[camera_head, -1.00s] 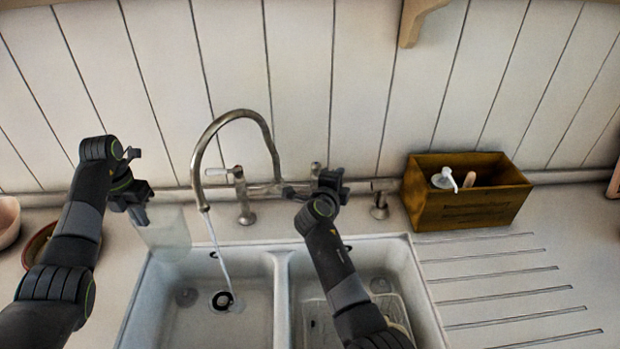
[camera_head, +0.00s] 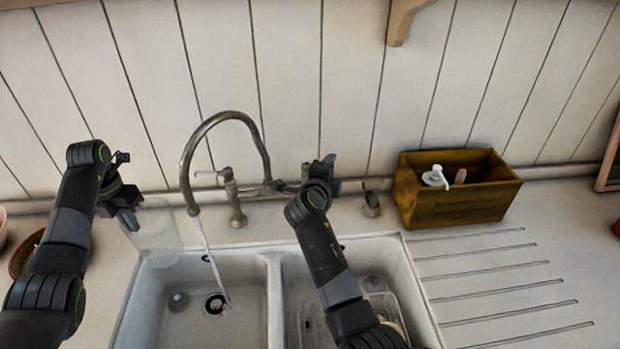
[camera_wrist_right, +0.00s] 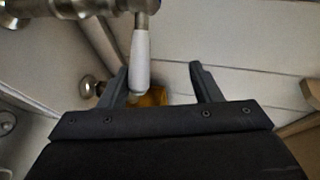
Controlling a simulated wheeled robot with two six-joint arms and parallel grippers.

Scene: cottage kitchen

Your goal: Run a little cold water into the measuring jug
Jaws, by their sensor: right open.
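The see-through measuring jug (camera_head: 160,238) is upright at the back left corner of the left basin, left of the water stream. My left gripper (camera_head: 131,218) appears shut on its left side; the contact is hard to make out. The swan-neck tap (camera_head: 267,150) runs a thin stream of water (camera_head: 213,268) into the left basin (camera_head: 180,325), clear of the jug. My right gripper (camera_head: 325,168) is at the tap's right side. In the right wrist view its open fingers (camera_wrist_right: 158,82) stand on either side of the white tap lever (camera_wrist_right: 141,60), with gaps showing.
A wooden box (camera_head: 460,208) with a white pump bottle stands right of the tap. The right basin (camera_head: 300,300) holds a pale rack or tub, partly behind my right arm. The grooved drainer (camera_head: 490,280) is clear. A bowl (camera_head: 25,255) sits at the far left.

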